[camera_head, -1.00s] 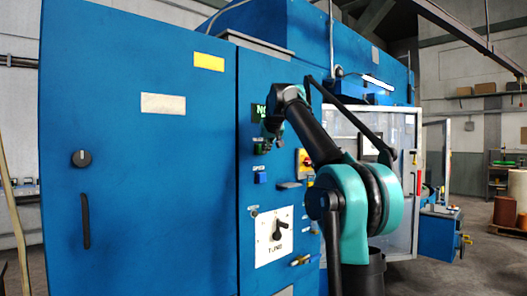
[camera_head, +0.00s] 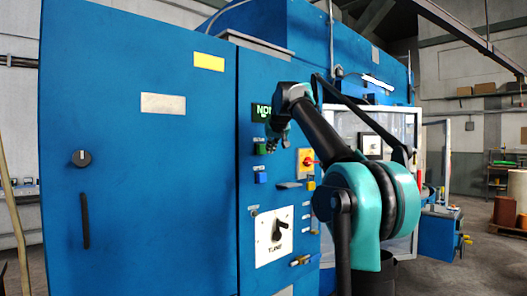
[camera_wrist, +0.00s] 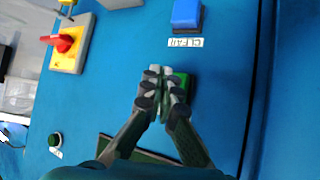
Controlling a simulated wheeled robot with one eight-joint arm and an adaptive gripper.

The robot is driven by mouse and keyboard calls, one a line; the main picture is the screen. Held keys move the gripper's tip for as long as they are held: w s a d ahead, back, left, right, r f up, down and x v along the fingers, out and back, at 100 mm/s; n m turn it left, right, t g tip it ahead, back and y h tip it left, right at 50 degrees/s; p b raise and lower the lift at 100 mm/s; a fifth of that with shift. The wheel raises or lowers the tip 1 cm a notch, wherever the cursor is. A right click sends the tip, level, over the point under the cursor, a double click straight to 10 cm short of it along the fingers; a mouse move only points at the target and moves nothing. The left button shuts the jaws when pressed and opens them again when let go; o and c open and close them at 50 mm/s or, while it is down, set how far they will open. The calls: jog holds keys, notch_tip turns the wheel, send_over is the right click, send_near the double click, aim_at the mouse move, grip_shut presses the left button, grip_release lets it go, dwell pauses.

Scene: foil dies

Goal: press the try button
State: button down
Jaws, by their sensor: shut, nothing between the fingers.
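A green button (camera_wrist: 183,83) on the blue cabinet front shows in the wrist view, partly hidden behind my fingers; it also shows in the head view (camera_head: 260,148). Its label is not readable, so I cannot tell whether it is the try button. My gripper (camera_wrist: 159,82) is shut and empty, with its fingertips in front of this green button. In the head view my gripper (camera_head: 269,147) is at the button's right edge. I cannot tell whether the fingertips touch it. A smaller round green button (camera_wrist: 55,139) shows at the lower left of the wrist view.
A blue button (camera_wrist: 187,14) with a small label sits beside the green one. A red rotary switch on a yellow plate (camera_wrist: 68,44) is further left. A dark display (camera_head: 261,112) is above the green button, and a white dial plate (camera_head: 274,236) is lower on the cabinet.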

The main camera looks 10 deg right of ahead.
jog(key=shift+s+d, duration=0.6)
jog(key=shift+s, duration=0.25)
jog(key=shift+s+d, duration=0.6)
jog(key=shift+s, duration=0.2)
